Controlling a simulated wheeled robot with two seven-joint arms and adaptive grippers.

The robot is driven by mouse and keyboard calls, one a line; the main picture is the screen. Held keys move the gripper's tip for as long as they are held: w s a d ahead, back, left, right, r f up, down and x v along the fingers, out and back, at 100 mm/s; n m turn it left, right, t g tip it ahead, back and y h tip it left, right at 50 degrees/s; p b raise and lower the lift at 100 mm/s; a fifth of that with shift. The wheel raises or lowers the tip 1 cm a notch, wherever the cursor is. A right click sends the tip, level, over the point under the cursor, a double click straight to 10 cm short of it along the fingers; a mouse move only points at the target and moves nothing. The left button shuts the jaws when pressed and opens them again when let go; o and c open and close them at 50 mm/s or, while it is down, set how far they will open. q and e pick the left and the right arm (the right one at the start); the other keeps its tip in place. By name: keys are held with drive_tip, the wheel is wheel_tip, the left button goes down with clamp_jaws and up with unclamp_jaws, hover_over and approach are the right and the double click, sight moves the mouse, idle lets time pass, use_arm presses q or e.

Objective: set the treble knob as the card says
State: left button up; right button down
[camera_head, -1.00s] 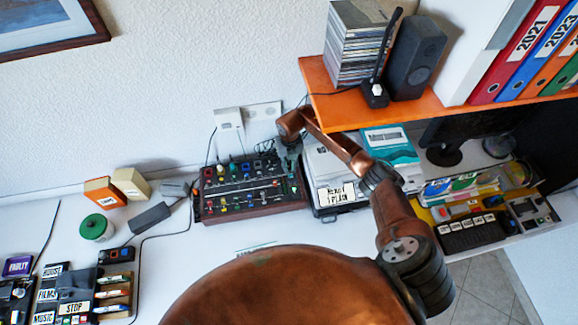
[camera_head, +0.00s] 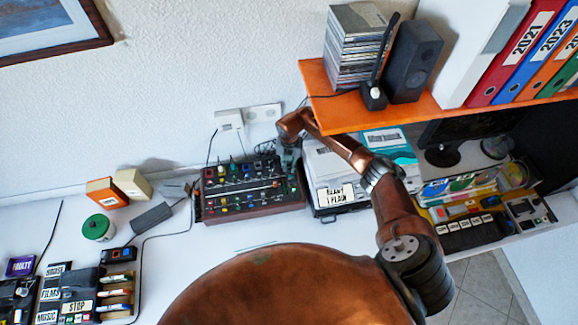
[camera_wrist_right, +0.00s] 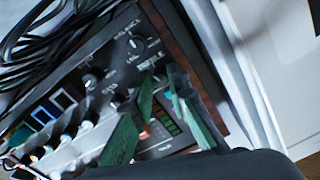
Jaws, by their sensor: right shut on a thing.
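The control panel (camera_head: 236,205) is a dark box with wooden sides and many coloured knobs, on the white desk against the wall. My right gripper (camera_head: 289,160) is at its right end, reached from above. In the right wrist view, my right gripper's green fingers (camera_wrist_right: 161,80) close beside the printed word TREBLE. They are shut on the treble knob, which they mostly hide, so its pointer cannot be read. Other knobs, one marked BASS (camera_wrist_right: 90,80), are nearby. A thin flat card-like thing (camera_head: 256,246) lies in front of the panel, unreadable. My left gripper is out of view.
An orange shelf (camera_head: 315,82) with discs and a speaker (camera_head: 412,70) overhangs my right arm. A box with a white label (camera_head: 335,195) stands right of the panel. Black cables (camera_wrist_right: 50,35) lie behind the panel. The desk in front is partly clear.

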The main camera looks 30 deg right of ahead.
sight(289, 169)
drive_tip(key=shift+m+p, duration=0.35)
drive_tip(key=shift+m, duration=0.75)
drive_tip(key=c, duration=2.2)
unclamp_jaws()
drive_tip(key=shift+o, duration=0.2)
wheel_tip(289, 169, up, 6)
drive_tip(key=shift+r, duration=0.75)
